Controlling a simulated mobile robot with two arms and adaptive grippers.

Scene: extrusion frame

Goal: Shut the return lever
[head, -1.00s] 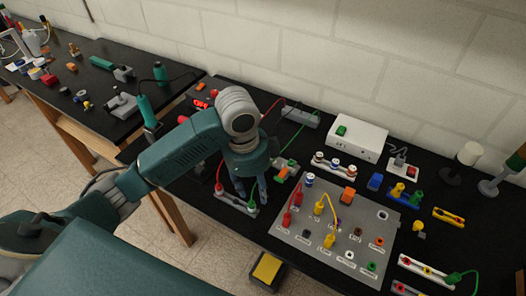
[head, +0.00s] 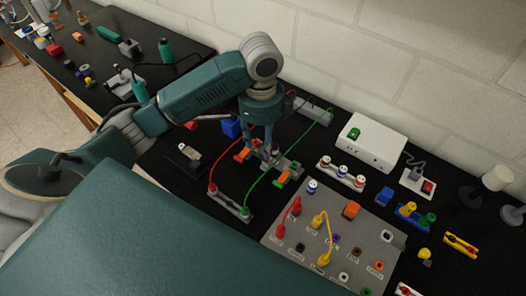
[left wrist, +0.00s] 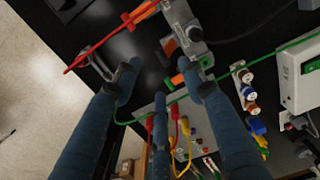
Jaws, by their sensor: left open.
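Grey terminal blocks with orange levers stand on the black bench in the head view. One orange lever (head: 243,154) is left of my left gripper, and another (head: 281,179) is in front and to the right. I cannot tell which is the return lever. My left gripper (head: 263,150) is open and empty, pointing down between these levers, with its fingers close to the blocks. My right gripper is not in view.
A red lead (head: 222,163) and a green lead (head: 283,149) run by the gripper to a small strip (head: 231,204). A grey socket panel (head: 291,249) lies to the right in front. A white box (head: 371,143) stands behind, near the wall.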

